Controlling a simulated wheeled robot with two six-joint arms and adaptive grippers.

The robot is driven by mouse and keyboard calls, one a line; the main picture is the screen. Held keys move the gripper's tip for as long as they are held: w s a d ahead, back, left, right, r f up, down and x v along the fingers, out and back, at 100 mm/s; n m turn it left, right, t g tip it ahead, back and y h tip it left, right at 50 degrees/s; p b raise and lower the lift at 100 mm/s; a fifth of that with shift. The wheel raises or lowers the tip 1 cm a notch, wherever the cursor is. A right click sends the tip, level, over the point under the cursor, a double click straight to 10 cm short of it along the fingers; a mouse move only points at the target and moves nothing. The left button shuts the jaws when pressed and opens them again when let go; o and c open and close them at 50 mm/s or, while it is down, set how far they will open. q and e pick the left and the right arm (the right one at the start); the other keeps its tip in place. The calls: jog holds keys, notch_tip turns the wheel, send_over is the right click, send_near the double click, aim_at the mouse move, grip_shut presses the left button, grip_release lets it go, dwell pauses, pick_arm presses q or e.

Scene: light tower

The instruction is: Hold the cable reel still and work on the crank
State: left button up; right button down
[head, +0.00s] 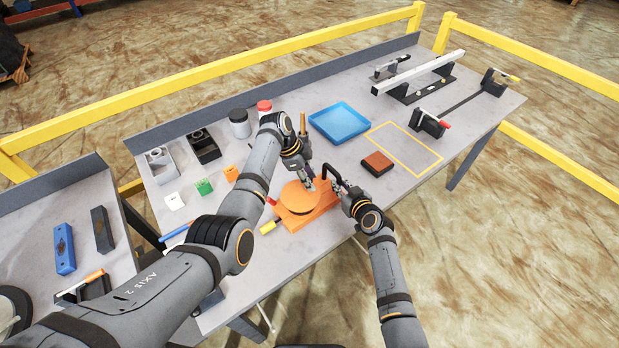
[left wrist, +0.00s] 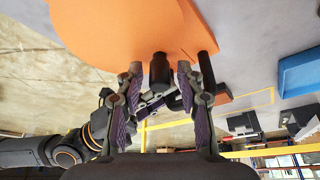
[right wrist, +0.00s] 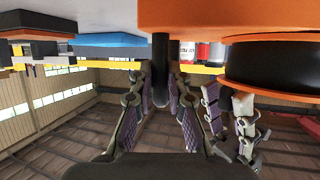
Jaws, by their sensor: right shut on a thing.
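The orange cable reel (head: 298,198), a round disc on a rectangular orange base, sits near the table's front edge. A black crank (head: 330,170) rises at its right side. My left gripper (head: 309,184) is over the reel's far right side; in the left wrist view its open fingers (left wrist: 158,80) stand on either side of a black peg (left wrist: 160,69), with gaps visible. My right gripper (head: 342,190) is at the crank, shut on its black handle (right wrist: 160,62), which hangs between the fingers in the right wrist view. The right wrist view also shows the reel's black drum (right wrist: 285,55).
A blue tray (head: 340,121) and a brown block (head: 377,163) lie behind and right of the reel. Jars (head: 240,124) and small coloured blocks (head: 204,186) stand left. A yellow-outlined area (head: 410,145) is mostly clear.

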pick_arm(q)
grip_shut()
jog(key=shift+w+a+n+t, duration=0.2)
jog(key=shift+a+n+t, duration=0.1)
jog(key=shift+n, duration=0.5)
jog(key=shift+w+a+n+t, duration=0.15)
jog(key=shift+a+n+t, duration=0.15)
jog(key=shift+n, duration=0.5)
jog(key=shift+o, duration=1.3)
grip_release()
jog(key=v, duration=1.2)
